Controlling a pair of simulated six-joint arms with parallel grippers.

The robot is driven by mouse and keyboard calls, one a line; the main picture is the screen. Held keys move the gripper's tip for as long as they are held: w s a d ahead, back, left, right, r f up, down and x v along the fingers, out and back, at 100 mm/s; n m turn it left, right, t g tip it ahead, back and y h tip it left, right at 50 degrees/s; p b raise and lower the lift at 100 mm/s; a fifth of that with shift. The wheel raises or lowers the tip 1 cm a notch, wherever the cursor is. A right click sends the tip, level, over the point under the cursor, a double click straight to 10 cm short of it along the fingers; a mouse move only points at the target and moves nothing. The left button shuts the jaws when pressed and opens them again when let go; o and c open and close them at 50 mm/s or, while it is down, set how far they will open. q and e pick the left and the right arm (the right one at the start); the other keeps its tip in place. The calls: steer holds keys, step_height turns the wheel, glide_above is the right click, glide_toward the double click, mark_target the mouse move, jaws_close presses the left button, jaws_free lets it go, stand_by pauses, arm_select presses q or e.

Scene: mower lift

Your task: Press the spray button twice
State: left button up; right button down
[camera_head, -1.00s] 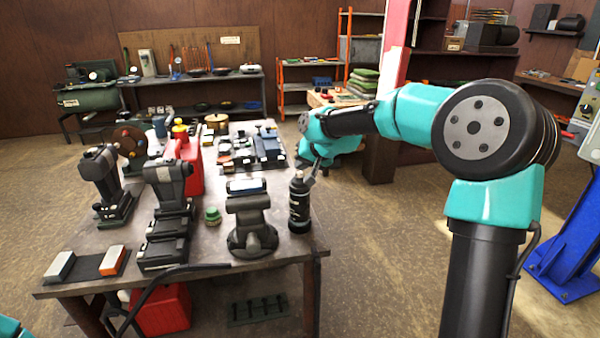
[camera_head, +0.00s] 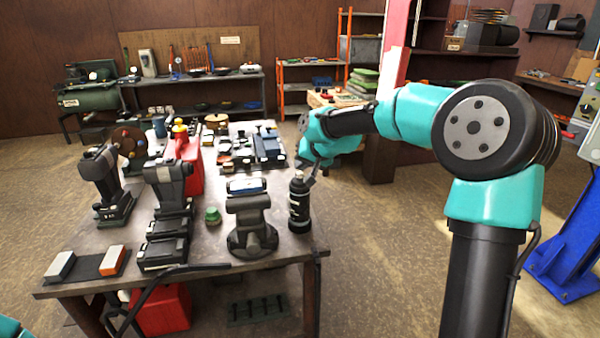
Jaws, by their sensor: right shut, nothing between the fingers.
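My right gripper (camera_head: 313,180) is shut and empty, pointing down at the top of the can. Its tip is at or just above the can's top, and I cannot tell whether it touches the button. The spray button is too small and partly covered to make out. My left gripper is out of view; only a bit of teal shows at the bottom left corner.
Dark power tools (camera_head: 168,186), a red canister (camera_head: 190,160) and sharpening blocks (camera_head: 112,260) fill the bench's left side. Open floor lies right of the bench.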

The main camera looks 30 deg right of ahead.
mark_target(301, 172)
steer(key=shift+f, duration=0.5)
stand_by(0.4)
steer(key=shift+r, duration=3.45)
